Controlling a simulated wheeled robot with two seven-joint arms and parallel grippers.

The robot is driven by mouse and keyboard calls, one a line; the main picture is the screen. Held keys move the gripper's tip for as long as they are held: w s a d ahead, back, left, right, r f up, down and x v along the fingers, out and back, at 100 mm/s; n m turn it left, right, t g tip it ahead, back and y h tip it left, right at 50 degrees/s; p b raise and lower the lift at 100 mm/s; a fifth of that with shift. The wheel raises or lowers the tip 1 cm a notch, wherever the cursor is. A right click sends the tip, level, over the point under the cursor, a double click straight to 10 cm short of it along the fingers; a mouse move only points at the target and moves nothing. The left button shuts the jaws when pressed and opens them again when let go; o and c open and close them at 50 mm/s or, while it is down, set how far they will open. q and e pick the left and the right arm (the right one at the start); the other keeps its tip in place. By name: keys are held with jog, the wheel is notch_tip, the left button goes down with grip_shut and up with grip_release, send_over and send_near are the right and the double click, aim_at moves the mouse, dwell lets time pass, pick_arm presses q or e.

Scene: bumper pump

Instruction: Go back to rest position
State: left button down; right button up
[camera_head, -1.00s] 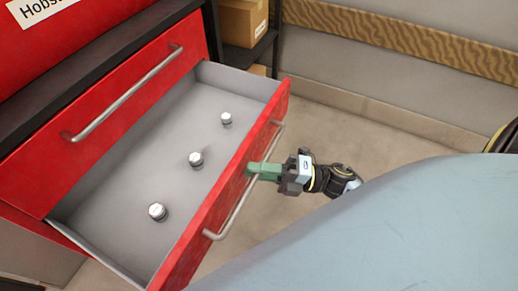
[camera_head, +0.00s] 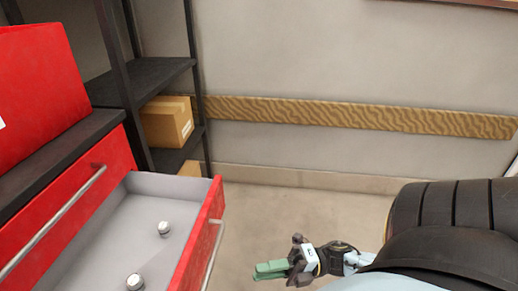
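My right gripper (camera_head: 272,270), with green fingers, is low in the middle of the head view. It is to the right of the open red drawer and apart from its handle (camera_head: 214,252). The fingers overlap from this angle, so I cannot tell whether they are open or shut. Nothing shows held in them. My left gripper is not in view. The red drawer (camera_head: 204,232) stands pulled out, with two small silver-topped pieces visible inside: one farther back (camera_head: 164,229) and one nearer (camera_head: 135,282).
The red cabinet (camera_head: 108,160) is at left. A black shelf rack (camera_head: 150,80) holding a cardboard box (camera_head: 167,122) stands behind it. Bare floor (camera_head: 290,215) lies between drawer and tyre.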

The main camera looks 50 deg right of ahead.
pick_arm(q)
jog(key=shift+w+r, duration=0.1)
pick_arm(e)
jog(key=shift+w, duration=0.1)
dwell(0.3)
